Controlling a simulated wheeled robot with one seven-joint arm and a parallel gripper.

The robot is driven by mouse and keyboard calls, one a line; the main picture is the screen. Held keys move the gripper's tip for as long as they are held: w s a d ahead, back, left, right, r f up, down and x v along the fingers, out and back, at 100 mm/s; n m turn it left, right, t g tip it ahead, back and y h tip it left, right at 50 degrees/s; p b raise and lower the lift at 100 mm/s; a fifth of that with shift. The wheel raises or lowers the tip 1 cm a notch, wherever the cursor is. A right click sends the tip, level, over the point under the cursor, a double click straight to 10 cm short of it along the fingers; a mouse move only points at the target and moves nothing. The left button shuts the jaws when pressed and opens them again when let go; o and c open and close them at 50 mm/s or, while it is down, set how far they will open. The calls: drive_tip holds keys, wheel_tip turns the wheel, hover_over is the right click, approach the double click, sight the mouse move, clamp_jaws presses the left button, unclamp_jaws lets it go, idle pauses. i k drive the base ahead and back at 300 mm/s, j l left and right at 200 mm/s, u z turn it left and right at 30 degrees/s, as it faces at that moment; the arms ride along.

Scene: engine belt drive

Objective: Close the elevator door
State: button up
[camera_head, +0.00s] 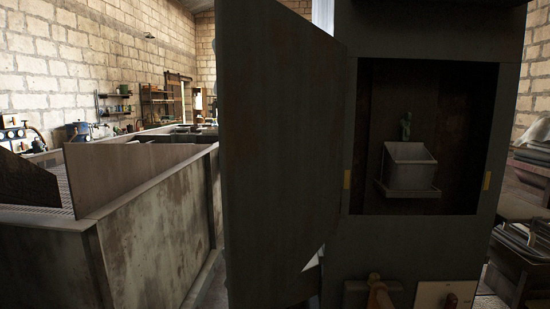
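The elevator (420,245) is a tall dark grey metal cabinet right of centre. Its door (280,150) is a dark, rust-stained panel that stands open, swung out to the left of the opening. The opening is uncovered. Inside, a grey metal bucket (410,172) sits on a small bracket, with a small green figure (406,126) at its top. Brass-coloured hinge or catch plates show at the opening's left edge (347,179) and right edge (487,181). I cannot make out my gripper. A small pale patch shows at the door's lower right edge; what it is, I cannot tell.
A brownish rounded part (380,294) and a pale panel with a red button (446,295) are at the elevator's lower front. A large rusty metal bin (160,240) stands left of the door. Stacked sheets (525,240) lie at the right. Shelves line the far brick wall.

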sight(282, 79)
drive_tip(key=i+j, duration=0.4)
drive_tip(key=j, duration=0.15)
drive_tip(key=i+j, duration=0.45)
drive_tip(key=k+l+u, duration=0.35)
drive_tip(key=k+u, duration=0.4)
drive_tip(key=k, duration=0.2)
drive_tip(key=k+u, duration=0.35)
drive_tip(key=k, duration=0.15)
